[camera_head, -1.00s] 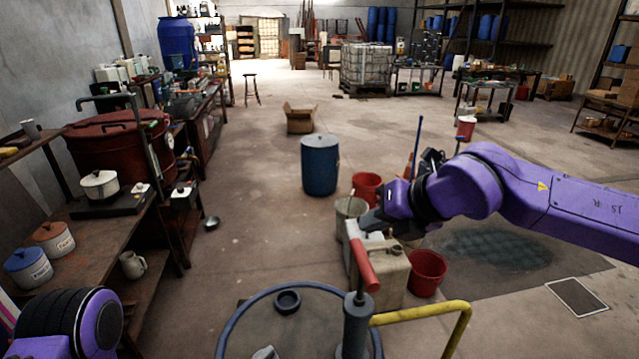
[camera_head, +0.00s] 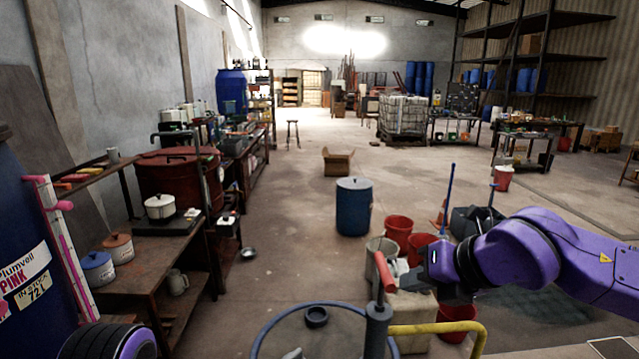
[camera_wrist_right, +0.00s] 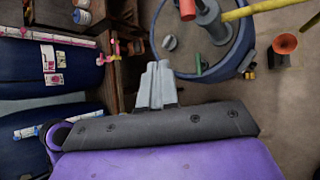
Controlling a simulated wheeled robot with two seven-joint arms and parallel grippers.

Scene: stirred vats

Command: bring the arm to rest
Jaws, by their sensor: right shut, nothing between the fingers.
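My right arm (camera_head: 585,262) reaches in from the right, purple with black joints. Its gripper (camera_head: 408,280) points left and appears beside the red-handled lever (camera_head: 384,272) of a grey pump in the head view; I cannot tell the gap there. In the right wrist view the gripper's grey fingers (camera_wrist_right: 157,78) are together with nothing between them. The blue-rimmed vat (camera_wrist_right: 240,50) and the pump (camera_wrist_right: 212,20) lie beyond them, apart from the fingers in the picture. A purple and black part of my left arm (camera_head: 105,341) shows at lower left; its gripper is out of view.
A pale jerrycan (camera_head: 412,312), red buckets (camera_head: 398,229) and a blue barrel (camera_head: 353,207) stand beyond the vat. A yellow rail (camera_head: 440,328) runs at front. A wooden bench (camera_head: 130,270) and a dark blue drum (camera_head: 25,260) line the left.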

